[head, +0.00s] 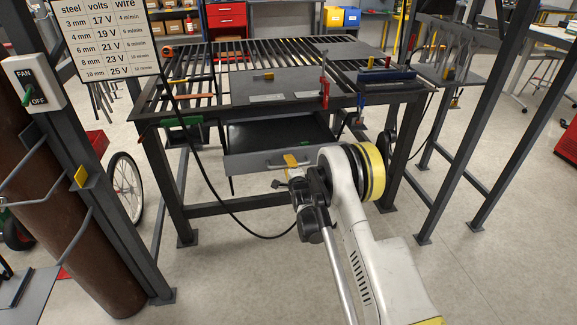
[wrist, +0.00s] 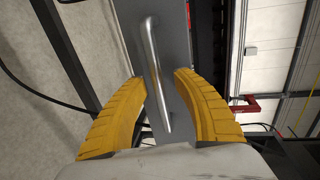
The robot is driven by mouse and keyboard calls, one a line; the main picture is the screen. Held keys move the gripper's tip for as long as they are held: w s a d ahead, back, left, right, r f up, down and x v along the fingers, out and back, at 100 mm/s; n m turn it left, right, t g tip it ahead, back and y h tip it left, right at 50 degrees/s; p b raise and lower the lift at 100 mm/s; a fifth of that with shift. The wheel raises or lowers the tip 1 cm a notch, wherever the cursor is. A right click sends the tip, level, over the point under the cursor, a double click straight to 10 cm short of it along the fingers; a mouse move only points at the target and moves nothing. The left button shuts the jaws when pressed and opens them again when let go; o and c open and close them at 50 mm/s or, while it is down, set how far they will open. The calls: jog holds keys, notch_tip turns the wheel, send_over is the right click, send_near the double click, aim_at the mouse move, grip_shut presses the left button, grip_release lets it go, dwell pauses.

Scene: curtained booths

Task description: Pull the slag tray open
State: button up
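The slag tray (head: 240,163) hangs under the slatted welding table; its grey front panel faces me and its dark inside (head: 275,132) shows behind the panel, so it stands at least partly out. My gripper (head: 291,161) is at the right half of the front panel and hides part of it. In the wrist view, my gripper's two yellow fingers (wrist: 158,78) are apart, one on each side of the tray's bar handle (wrist: 155,65). Gaps show between the handle and both fingers. I cannot tell whether the fingertips touch the panel.
The welding table (head: 190,211) has dark legs and a low crossbar. A black cable (head: 215,190) loops from the table to the floor in front. A post with a fan switch (head: 33,83) and a brown cylinder (head: 60,200) stand at left. Open floor lies before the table.

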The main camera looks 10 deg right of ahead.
jog(key=shift+s, duration=0.1)
jog(key=v, duration=0.7)
jog(key=shift+s, duration=0.2)
notch_tip(320, 180, up, 12)
jog(key=s+n+g, duration=0.2)
jog(key=s+n, duration=0.1)
jog(key=n, duration=0.1)
jog(key=s+r+n+g, duration=0.2)
jog(key=s+r+n, duration=0.3)
jog(key=s+r, duration=0.55)
jog(key=s+n+g, duration=0.4)
jog(key=s+n, duration=0.5)
jog(key=s, duration=2.2)
jog(key=shift+f+g, duration=0.3)
jog(key=shift+f, duration=0.1)
